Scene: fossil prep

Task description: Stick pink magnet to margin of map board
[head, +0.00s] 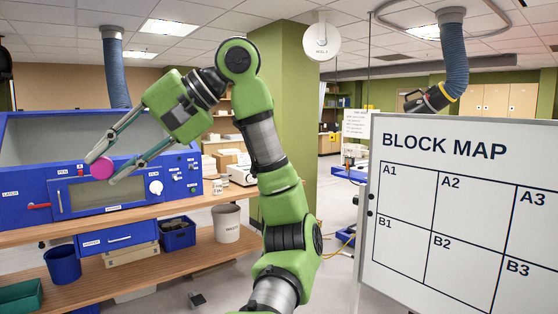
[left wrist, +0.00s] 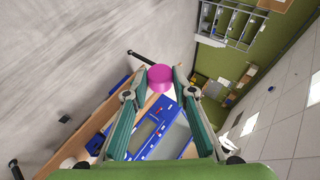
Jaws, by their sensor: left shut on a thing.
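The pink magnet (head: 102,168) is a round disc between the fingertips of my left gripper (head: 103,167), which is shut on it. In the left wrist view the magnet (left wrist: 160,77) sits between the tips of both fingers. The gripper is at the left of the head view, in front of the blue cabinet and far from the board. The white map board (head: 400,190) stands at the right, headed BLOCK MAP, with a grid of cells marked A1 to B3. White margin surrounds the visible grid; the board's right and lower parts are cut off. My right gripper is not in view.
The blue cabinet (head: 130,218) stands on a wooden bench (head: 200,210) at the left. A blue bin (head: 62,264), a blue box (head: 178,234) and a white waste bin (head: 227,223) are on the lower shelf. A blue hose (head: 453,55) hangs above the board. Open floor lies between bench and board.

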